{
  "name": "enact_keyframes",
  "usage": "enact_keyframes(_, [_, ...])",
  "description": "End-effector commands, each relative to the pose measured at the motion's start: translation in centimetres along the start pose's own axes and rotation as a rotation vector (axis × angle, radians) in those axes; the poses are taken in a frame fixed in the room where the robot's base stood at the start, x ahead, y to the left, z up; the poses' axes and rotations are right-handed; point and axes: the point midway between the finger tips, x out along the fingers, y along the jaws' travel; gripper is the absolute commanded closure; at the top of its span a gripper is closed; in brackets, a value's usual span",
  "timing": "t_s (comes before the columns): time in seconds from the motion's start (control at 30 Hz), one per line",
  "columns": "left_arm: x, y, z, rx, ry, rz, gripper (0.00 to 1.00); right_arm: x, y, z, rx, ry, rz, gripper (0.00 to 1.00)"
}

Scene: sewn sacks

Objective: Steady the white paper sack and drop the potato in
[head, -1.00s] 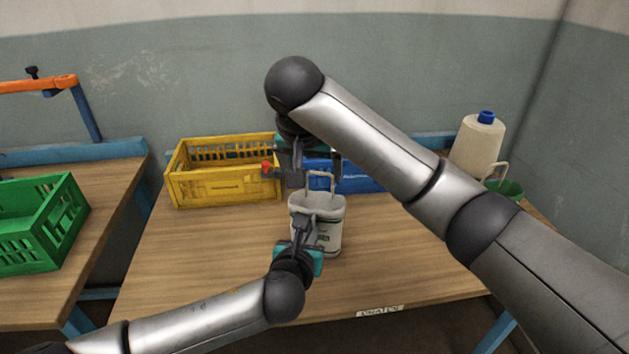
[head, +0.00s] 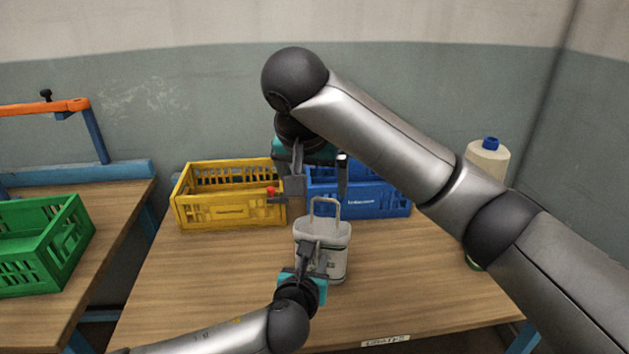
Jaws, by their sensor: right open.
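The white paper sack (head: 335,249) stands upright near the middle of the table, with a pale loop rising above its top. My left gripper (head: 308,246) is at the sack's near left side, its dark fingers overlapping the front near the top. Whether they pinch the sack is not clear. My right gripper (head: 320,185) is above and behind the sack, pointing down, fingers spread apart with nothing seen between them. No potato is visible; the sack's inside cannot be made out.
A yellow crate (head: 228,212) and a blue crate (head: 375,203) stand behind the sack. A small red-tipped part (head: 271,190) is beside the yellow crate. A green crate (head: 42,262) is on the left table. The front left tabletop is clear.

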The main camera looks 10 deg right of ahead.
Motion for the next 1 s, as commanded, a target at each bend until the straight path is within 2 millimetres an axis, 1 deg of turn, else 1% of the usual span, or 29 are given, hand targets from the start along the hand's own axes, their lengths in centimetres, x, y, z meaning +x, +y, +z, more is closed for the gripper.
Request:
enact_keyframes(0.03, [0.0, 0.0, 0.0, 0.000, 0.000, 0.000, 0.66, 0.0, 0.0, 0.0, 0.000, 0.000, 0.000, 0.02])
enact_keyframes(0.1, [0.0, 0.0, 0.0, 0.000, 0.000, 0.000, 0.59, 0.0, 0.0, 0.0, 0.000, 0.000, 0.000, 0.02])
enact_keyframes(0.33, [0.0, 0.0, 0.0, 0.000, 0.000, 0.000, 0.59, 0.0, 0.0, 0.0, 0.000, -0.001, 0.000, 0.02])
enact_keyframes(0.47, [-0.5, 0.0, 0.0, 0.000, 0.001, 0.000, 0.59, -0.2, 0.0, -0.1, 0.000, -0.001, 0.000, 0.02])
enact_keyframes(0.57, [-1.5, 0.0, 0.1, 0.000, 0.001, -0.002, 0.59, -0.6, 0.0, -0.3, 0.000, 0.000, 0.000, 0.02])
enact_keyframes(0.67, [-3.0, 0.0, 0.1, 0.000, 0.002, -0.001, 0.59, -1.1, 0.0, -0.6, 0.000, 0.000, 0.000, 0.02])
enact_keyframes(1.0, [-9.4, 0.0, 0.1, -0.001, 0.003, -0.002, 0.59, -2.8, 0.0, -1.5, 0.000, 0.000, 0.000, 0.02])
